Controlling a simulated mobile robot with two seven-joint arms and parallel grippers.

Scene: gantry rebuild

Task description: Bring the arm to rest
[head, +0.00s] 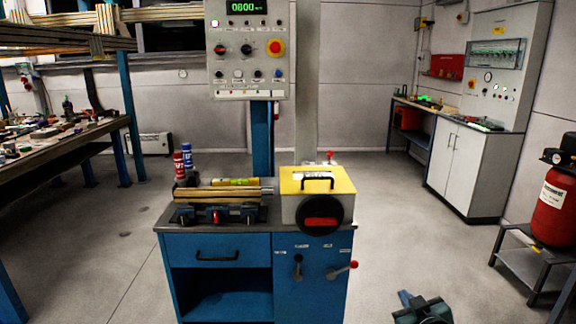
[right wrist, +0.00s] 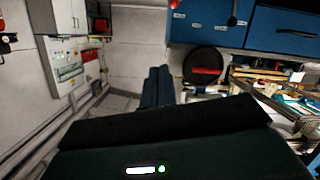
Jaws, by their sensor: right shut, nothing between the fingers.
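My right gripper (head: 404,297) shows at the bottom right of the head view, low over the floor and to the right of the blue machine cabinet. In the right wrist view its two dark blue fingers (right wrist: 157,84) lie together, shut, with nothing between them. The gripper is apart from everything around it. The dark body of the wrist fills the lower part of that view. My left gripper is in neither view.
The blue cabinet (head: 216,247) carries a yellow-topped machine (head: 318,182) with a black disc, under a control panel (head: 248,50). A red tank (head: 553,207) stands on a stand at the right. A workbench (head: 60,150) is at the left. Grey floor (head: 400,230) is clear right of the cabinet.

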